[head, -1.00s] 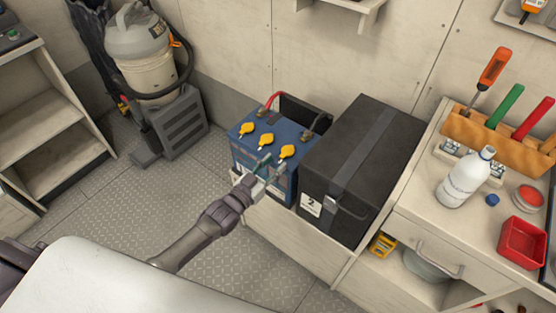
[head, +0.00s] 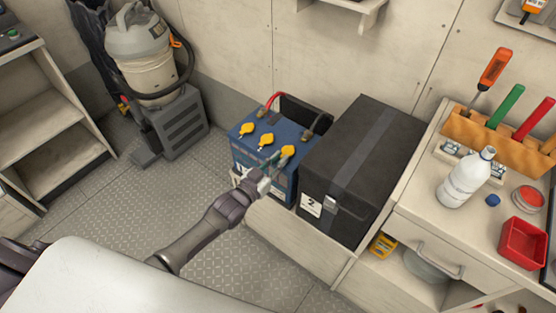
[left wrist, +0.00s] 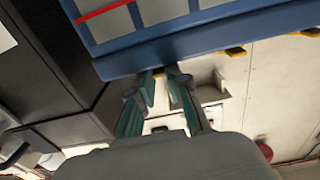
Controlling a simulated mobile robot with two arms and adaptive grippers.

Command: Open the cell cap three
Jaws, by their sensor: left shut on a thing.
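The left cap (head: 247,128) and the middle cap (head: 266,141) are clear of my gripper. The right, nearest cap (head: 288,151) is at the fingertips of my left gripper (head: 277,160). My left gripper is shut on this cap. In the left wrist view the battery (left wrist: 180,42) fills the top, and a bit of yellow shows between the green-padded fingertips (left wrist: 158,82); most of the cap is hidden there. My right gripper is not in view.
A closed black box (head: 350,150) labelled 2 stands right beside the battery. Red and black cable ends rise at the battery's back. A counter at right holds a white bottle (head: 465,178), a red tray (head: 522,242) and a tool rack (head: 490,133). Floor (head: 185,210) is clear at left.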

